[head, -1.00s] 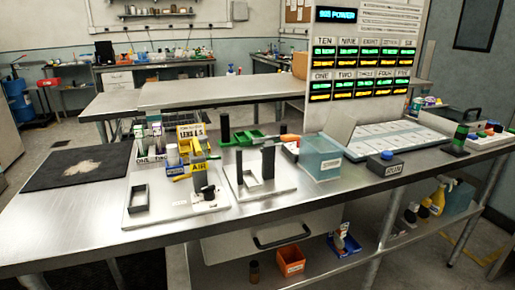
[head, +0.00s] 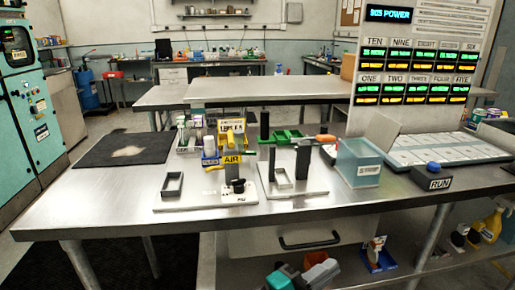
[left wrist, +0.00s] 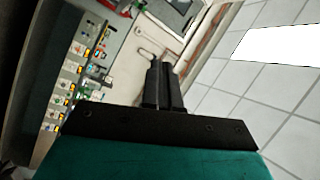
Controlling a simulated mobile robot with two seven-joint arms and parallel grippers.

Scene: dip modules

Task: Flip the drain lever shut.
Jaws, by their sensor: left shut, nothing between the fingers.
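I cannot make out for certain which part is the drain lever. An orange-tipped handle (head: 325,138) lies at the left of a clear bluish tank (head: 360,163) on the steel bench. A module with a yellow AIR label (head: 232,160) and a black knob (head: 238,186) stands on a white plate further left. My left gripper (head: 281,267) shows at the bottom edge of the head view, low in front of the bench and apart from these things. In the left wrist view its dark fingers (left wrist: 162,68) are together and empty. My right gripper is not in view.
A white plate (head: 312,191) with dark posts stands between the AIR module and the tank. A RUN button box (head: 432,178) is at the right. A dark mat (head: 90,153) lies at the left. The bench's front strip is mostly clear.

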